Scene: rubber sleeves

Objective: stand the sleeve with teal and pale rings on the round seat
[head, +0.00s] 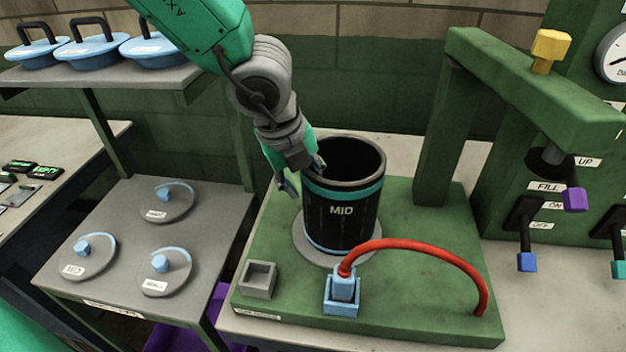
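The black sleeve (342,222), marked MID, has a teal ring near its top and a pale blue ring near its bottom. It stands upright on the round grey seat (305,245) on the green base, its open top showing. My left gripper (305,177) is at the sleeve's upper left rim, with its fingers apart. One finger is outside the wall on the left; the other is at the rim, and I cannot tell whether it touches. My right gripper is not in view.
A red hose (420,247) arches from a blue socket (342,305) in front of the sleeve. A small grey square holder (258,278) is nearby. A green post with an overhanging arm (535,90) stands right. Grey lids (165,272) lie on the left stand; blue lidded items (90,52) sit above.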

